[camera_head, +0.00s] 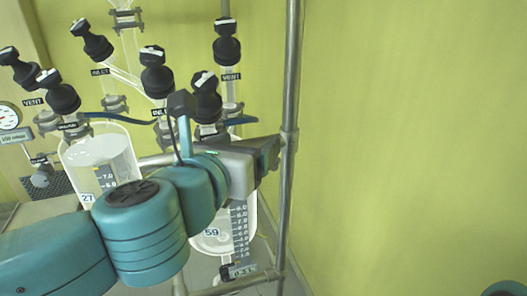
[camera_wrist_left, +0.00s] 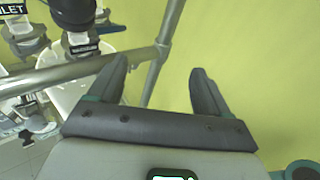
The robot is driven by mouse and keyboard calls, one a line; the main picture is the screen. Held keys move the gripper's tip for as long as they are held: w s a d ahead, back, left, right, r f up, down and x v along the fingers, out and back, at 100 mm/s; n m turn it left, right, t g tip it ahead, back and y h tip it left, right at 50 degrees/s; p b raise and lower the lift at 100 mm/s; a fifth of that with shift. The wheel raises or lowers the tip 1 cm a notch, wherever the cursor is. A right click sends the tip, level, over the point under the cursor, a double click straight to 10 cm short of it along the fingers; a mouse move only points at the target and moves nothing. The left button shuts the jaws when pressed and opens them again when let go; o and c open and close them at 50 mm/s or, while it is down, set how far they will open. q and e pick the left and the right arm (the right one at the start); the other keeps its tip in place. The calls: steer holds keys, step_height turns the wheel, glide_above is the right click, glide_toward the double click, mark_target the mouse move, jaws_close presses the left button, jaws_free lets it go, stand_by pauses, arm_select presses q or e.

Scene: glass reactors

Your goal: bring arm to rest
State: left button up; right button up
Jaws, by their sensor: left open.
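My left arm comes in from the left in the head view, and its gripper (camera_head: 275,152) is in front of the glass reactors, close to the vertical metal post. In the left wrist view the left gripper (camera_wrist_left: 160,85) has its two dark fingers spread apart with nothing between them. Behind the fingers are the metal frame and the yellow-green wall. I cannot tell whether the gripper touches the post. My right gripper does not show.
A glass reactor marked 27 (camera_head: 100,155) stands at left and one marked 59 (camera_head: 240,225) is partly hidden behind my arm. Black-knobbed valves (camera_head: 227,45) rise above them. A metal post (camera_head: 291,100) stands beside the gripper. The right side shows bare wall (camera_head: 410,130).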

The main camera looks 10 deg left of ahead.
arm_select(q)
steer(key=d+f+n+g+h, duration=0.15)
steer(key=f+n+g, duration=0.45)
steer(key=f, duration=1.2)
steer(key=d+f+n+g+h, duration=0.1)
steer(key=d+f+n+g, duration=0.25)
steer(key=f+n, duration=1)
steer(key=s+a+f+n+g, duration=0.1)
steer(key=s+f+n+g, duration=0.1)
steer(key=s+f+n, duration=0.3)
steer(key=s+a+f+n+g, duration=0.2)
steer(key=s+f+n, duration=0.4)
steer(key=f, duration=0.8)
steer(key=s+a+f+n+g, duration=0.2)
steer(key=s+f+n, duration=0.4)
steer(key=f+n, duration=0.2)
steer(key=shift+s+a+f+y, duration=0.2)
steer(key=shift+f+y, duration=0.15)
steer(key=shift+f, duration=0.35)
